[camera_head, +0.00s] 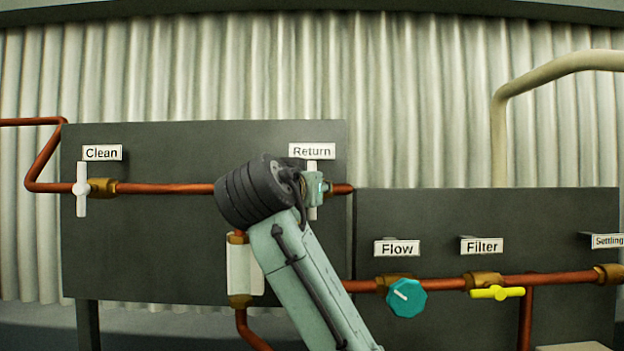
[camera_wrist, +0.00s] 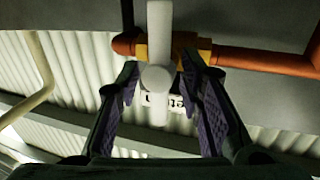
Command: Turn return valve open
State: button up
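The return valve has a white handle (camera_head: 312,166) under the "Return" label (camera_head: 311,151), standing upright across the horizontal copper pipe. My gripper (camera_head: 316,189) is in front of it and hides its middle and the brass body. In the wrist view the white handle (camera_wrist: 158,30) passes between the two fingers of my gripper (camera_wrist: 160,72), with its round hub near the middle. The brass valve body (camera_wrist: 188,50) shows behind the handle. The fingers are spread apart, one on each side, with visible gaps to the handle. The label is upside down there and partly covered.
The clean valve (camera_head: 82,189) is at the left of the same dark panel (camera_head: 150,145). A white fitting (camera_head: 243,266) sits below my wrist. The teal flow knob (camera_head: 406,297) and yellow filter handle (camera_head: 497,293) are on the lower right panel.

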jog(key=shift+w, duration=0.25)
grip_shut()
dwell(0.3)
